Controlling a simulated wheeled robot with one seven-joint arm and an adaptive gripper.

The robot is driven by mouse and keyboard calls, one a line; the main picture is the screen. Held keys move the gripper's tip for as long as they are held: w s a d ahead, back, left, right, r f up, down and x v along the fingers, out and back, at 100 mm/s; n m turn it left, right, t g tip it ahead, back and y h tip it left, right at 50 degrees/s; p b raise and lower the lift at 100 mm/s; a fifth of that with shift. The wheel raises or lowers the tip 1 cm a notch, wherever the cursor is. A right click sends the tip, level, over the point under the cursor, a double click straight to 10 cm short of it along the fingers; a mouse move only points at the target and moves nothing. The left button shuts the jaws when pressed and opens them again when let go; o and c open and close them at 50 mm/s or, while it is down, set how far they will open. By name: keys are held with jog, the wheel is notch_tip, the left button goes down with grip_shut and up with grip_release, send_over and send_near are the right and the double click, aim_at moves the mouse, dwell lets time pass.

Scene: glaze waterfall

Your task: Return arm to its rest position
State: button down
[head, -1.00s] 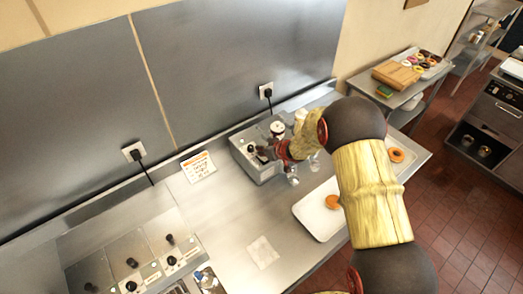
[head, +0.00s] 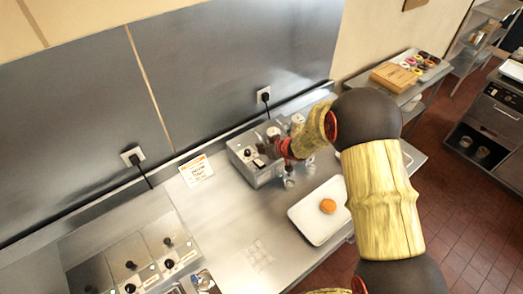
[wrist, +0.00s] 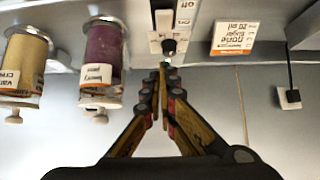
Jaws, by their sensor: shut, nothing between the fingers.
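My gripper (head: 268,152) is in front of the control face of a grey metal dispenser box (head: 248,152) on the steel counter. In the wrist view my gripper (wrist: 164,68) has its fingers brought together at the tips with nothing between them. The tips appear close to a switch panel with a black knob (wrist: 169,46); I cannot tell whether they touch it. My arm stretches from the lower right across the counter and hides part of it.
A white tray (head: 303,222) with an orange-brown donut (head: 328,206) lies beside my arm. Labelled purple (wrist: 103,52) and yellow (wrist: 25,60) jars show in the wrist view. A sign card (head: 197,170) stands at the wall. The counter's middle is mostly clear.

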jog(key=s+d+r, duration=0.2)
jog(key=s+r, duration=0.2)
jog(key=r, duration=0.2)
jog(key=s+d+f+g+h, duration=0.1)
jog(key=s+d+f+h, duration=0.3)
jog(key=d, duration=0.5)
jog(key=s+d+r+m+g+h+b, duration=0.3)
jog(key=s+d, duration=0.4)
jog(key=s, duration=0.3)
jog(key=s+a+r+m+b, duration=0.1)
jog(key=s+m+b, duration=0.1)
jog(key=s+b, duration=0.7)
jog(key=s+a+r+m+t+y+b, duration=0.1)
jog(key=s+a+b, duration=0.1)
jog(key=s+b, duration=0.8)
jog(key=s, duration=0.5)
jog(key=shift+s+a+m+t+y, duration=0.2)
jog(key=shift+a+m+t+y, duration=0.1)
jog(key=shift+m, duration=0.1)
jog(key=shift+w+d+r, duration=0.1)
jog(key=shift+r, duration=0.05)
